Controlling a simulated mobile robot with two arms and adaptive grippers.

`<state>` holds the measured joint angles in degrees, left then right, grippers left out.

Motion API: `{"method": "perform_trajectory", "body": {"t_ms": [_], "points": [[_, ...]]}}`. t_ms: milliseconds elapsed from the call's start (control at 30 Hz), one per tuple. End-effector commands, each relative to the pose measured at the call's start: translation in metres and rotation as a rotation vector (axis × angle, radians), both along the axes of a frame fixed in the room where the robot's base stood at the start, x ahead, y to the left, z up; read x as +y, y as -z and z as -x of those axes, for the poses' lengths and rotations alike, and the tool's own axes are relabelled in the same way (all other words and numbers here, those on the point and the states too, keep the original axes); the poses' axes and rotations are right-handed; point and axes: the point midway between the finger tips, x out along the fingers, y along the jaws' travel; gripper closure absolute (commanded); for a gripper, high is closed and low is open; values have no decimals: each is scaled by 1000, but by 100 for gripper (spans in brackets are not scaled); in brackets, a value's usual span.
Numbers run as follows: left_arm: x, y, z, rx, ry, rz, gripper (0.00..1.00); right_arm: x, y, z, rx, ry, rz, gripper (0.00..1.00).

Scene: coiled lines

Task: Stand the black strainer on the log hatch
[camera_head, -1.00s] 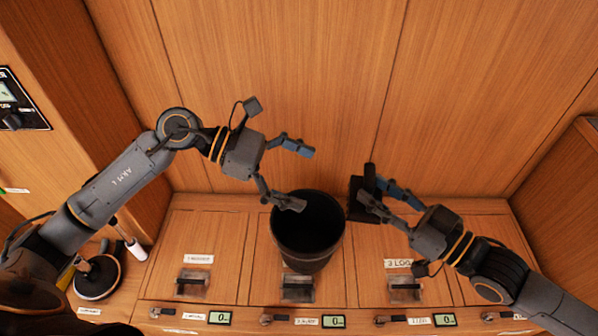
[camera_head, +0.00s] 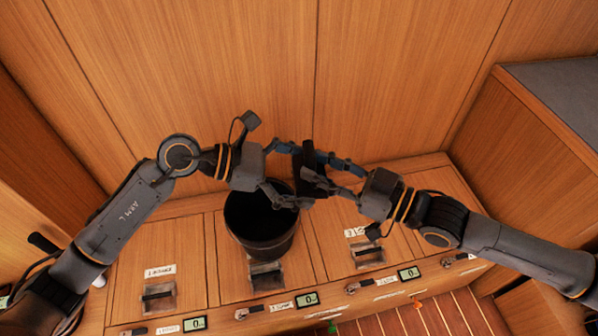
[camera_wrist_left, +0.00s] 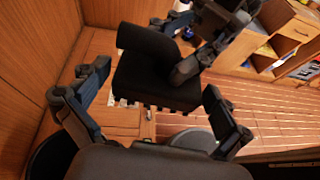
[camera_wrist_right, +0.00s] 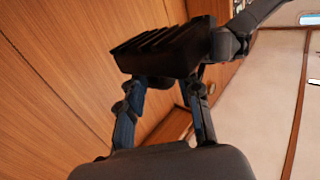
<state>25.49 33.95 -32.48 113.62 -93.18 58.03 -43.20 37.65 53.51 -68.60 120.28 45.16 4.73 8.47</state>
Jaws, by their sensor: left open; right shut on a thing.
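The black strainer (camera_head: 308,168) is a dark block with a slotted, toothed side. My right gripper (camera_head: 320,168) is shut on it and holds it in the air above the counter; the right wrist view shows the strainer (camera_wrist_right: 165,46) at the fingertips. My left gripper (camera_head: 299,176) is open close beside it. In the left wrist view the strainer (camera_wrist_left: 158,72) shows between and beyond the spread left fingers; whether they touch it I cannot tell. The log hatch (camera_head: 336,228) is the panel labelled 3 LOG, below and right of the strainer, with nothing on it.
A black bucket (camera_head: 260,228) stands on the middle hatch, just below and left of the grippers. The left hatch (camera_head: 180,248) is clear. Levers and small displays (camera_head: 307,299) line the counter's front. Wooden walls stand behind.

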Motion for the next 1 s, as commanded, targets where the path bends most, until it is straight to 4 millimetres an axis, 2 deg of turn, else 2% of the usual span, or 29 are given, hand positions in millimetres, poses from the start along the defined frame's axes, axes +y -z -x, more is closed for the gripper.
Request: {"method": "perform_trajectory", "body": {"t_ms": [33,67,200,300,333,367,400,467,867,1000], "points": [[0,0,0,0,0,0,0,0,0,0,0,0,-1,100],[0,0,0,0,0,0,4,0,-1,0,0,0,-1,100],[0,0,0,0,0,0,33,0,-1,0,0,0,-1,100],[0,0,0,0,1,0,50,0,-1,0,-2,0,-1,100],[0,0,0,0,1,1,50,0,-1,0,-2,-1,-1,64],[0,0,1,0,1,1,56,0,-1,0,-2,-1,-1,58],[0,0,1,1,2,1,56,0,-1,0,-2,-1,-1,50],[0,0,1,1,2,1,56,0,-1,0,-2,0,-1,39],[0,1,3,3,7,-2,56,-4,0,-3,-3,8,5,39],[0,1,2,3,6,-3,56,-15,1,2,-3,9,7,39]]}}
